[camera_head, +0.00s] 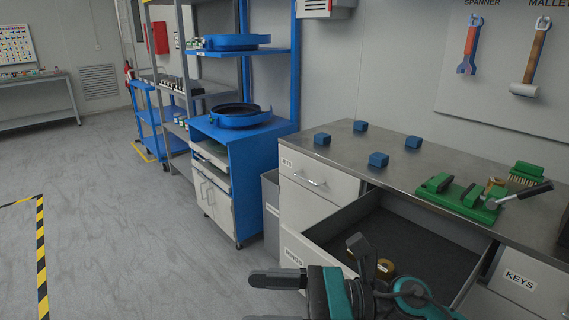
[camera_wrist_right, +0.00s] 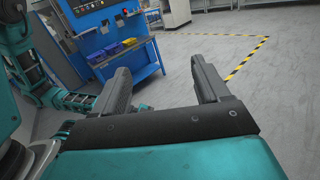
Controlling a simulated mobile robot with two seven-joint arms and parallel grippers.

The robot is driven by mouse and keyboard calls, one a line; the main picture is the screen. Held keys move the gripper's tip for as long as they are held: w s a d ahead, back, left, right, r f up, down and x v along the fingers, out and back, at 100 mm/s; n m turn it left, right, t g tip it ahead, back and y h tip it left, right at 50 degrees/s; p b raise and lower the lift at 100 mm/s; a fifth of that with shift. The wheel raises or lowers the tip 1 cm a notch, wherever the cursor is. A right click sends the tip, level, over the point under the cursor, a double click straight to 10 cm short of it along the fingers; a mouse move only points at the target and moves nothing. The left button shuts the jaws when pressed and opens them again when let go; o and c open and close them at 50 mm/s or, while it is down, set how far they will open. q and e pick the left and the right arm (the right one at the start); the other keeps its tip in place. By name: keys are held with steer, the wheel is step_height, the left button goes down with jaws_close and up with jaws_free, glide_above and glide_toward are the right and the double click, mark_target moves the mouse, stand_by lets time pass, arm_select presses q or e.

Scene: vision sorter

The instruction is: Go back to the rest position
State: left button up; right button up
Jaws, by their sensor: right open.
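My right gripper (camera_head: 250,298) is at the bottom of the head view, in front of the open drawer, with its dark fingers pointing left. In the right wrist view the right gripper (camera_wrist_right: 158,70) shows two fingers spread wide apart with nothing between them. Beyond them is grey floor. My left gripper is not in view. A teal and black arm of mine shows at the left of the right wrist view.
An open drawer (camera_head: 330,222) with brass rings (camera_head: 385,268) juts from the steel workbench (camera_head: 345,142). Blue blocks (camera_head: 378,160) and a green fixture (camera_head: 458,198) sit on top. A blue shelf cart (camera_head: 262,165) stands left. Floor farther left is clear.

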steer(key=w+d+f+m+t+h, duration=0.2)
steer(key=d+f+m+t+h, duration=0.3)
steer(key=m, duration=0.7)
steer(key=w+d+f+m+t+h, duration=0.1)
steer(key=d+f+m+t+h, duration=0.15)
steer(key=m+t, duration=0.65)
steer(key=w+d+f+m+t+h, duration=0.2)
steer(key=d+f+m+t+h, duration=0.15)
steer(key=m, duration=1.05)
steer(key=s+d+f+m+g+h, duration=0.2)
steer(key=s+d+f+m+g, duration=0.1)
steer(key=f+m, duration=0.4)
steer(key=s+d+f+m+g+h+p, duration=0.1)
steer(key=s+d+f+m+g+h, duration=0.2)
steer(key=s+d+f+m, duration=0.3)
step_height(320, 180, down, 2)
steer(key=s+m, duration=0.2)
steer(key=shift+s+f+g+h, duration=0.25)
steer(key=shift+s+g+h, duration=0.05)
steer(key=shift+g, duration=0.05)
steer(key=shift+d, duration=0.1)
